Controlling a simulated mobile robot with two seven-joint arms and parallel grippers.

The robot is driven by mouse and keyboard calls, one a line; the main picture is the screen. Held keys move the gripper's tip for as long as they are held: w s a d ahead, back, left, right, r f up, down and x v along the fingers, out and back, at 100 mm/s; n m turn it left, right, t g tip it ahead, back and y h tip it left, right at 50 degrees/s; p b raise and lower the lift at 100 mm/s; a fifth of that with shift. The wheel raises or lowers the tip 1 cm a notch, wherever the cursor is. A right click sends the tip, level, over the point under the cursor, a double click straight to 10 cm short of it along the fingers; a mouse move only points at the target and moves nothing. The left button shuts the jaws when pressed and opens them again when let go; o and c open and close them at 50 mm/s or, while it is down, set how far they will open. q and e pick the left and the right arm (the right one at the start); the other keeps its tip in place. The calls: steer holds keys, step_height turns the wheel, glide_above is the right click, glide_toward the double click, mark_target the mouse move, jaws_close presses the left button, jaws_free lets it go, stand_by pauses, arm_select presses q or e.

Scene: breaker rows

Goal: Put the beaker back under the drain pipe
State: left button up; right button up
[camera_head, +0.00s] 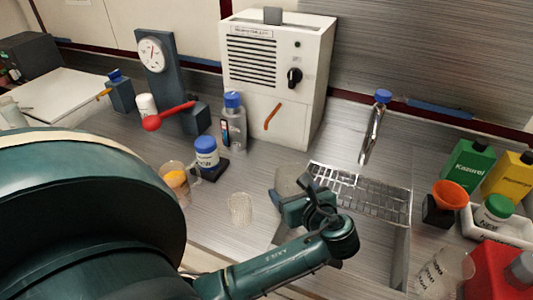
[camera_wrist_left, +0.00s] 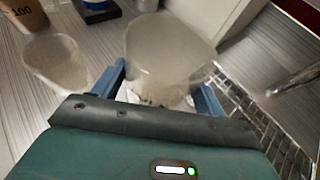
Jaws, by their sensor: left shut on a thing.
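My left gripper (camera_head: 284,196) is shut on a clear, greyish beaker (camera_head: 289,181) beside the left edge of the sink rack. In the left wrist view the beaker (camera_wrist_left: 168,52) sits between the two blue fingers of the gripper (camera_wrist_left: 163,88), its wide mouth toward the camera. The head view shows it partly hidden behind the gripper. An orange-brown bent drain pipe (camera_head: 272,117) comes out of the front of the white cabinet (camera_head: 292,75), behind and left of the held beaker. The bench below the pipe looks clear. My right gripper is not in view.
Another clear beaker (camera_head: 240,209) stands left of my gripper. Nearby are a blue-lidded jar (camera_head: 207,152), an orange-filled beaker (camera_head: 175,180) and a clear blue-capped bottle (camera_head: 233,125). A wire rack (camera_head: 365,193) and tap (camera_head: 372,130) are to the right.

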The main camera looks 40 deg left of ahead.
arm_select(q)
steer(key=w+a, duration=0.1)
steer(key=a, duration=0.2)
steer(key=w+a, duration=0.2)
steer(key=a, duration=0.2)
steer(key=w+a, duration=0.2)
steer(key=a, duration=0.1)
steer(key=shift+w+a, duration=0.15)
steer(key=shift+w+a+r+p, duration=0.1)
steer(key=shift+w+a+p, duration=0.2)
steer(key=shift+a, duration=0.25)
steer(key=a, duration=0.1)
steer(key=w+a, duration=0.1)
steer(key=shift+w+a, duration=0.2)
steer(key=shift+a, duration=0.2)
steer(key=shift+w+a+f, duration=0.1)
steer(key=shift+a+f, duration=0.15)
steer(key=shift+f, duration=0.55)
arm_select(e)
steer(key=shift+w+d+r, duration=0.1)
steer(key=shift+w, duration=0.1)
arm_select(q)
steer(key=o, duration=0.7)
steer(key=shift+f, duration=0.15)
steer(key=o, duration=0.5)
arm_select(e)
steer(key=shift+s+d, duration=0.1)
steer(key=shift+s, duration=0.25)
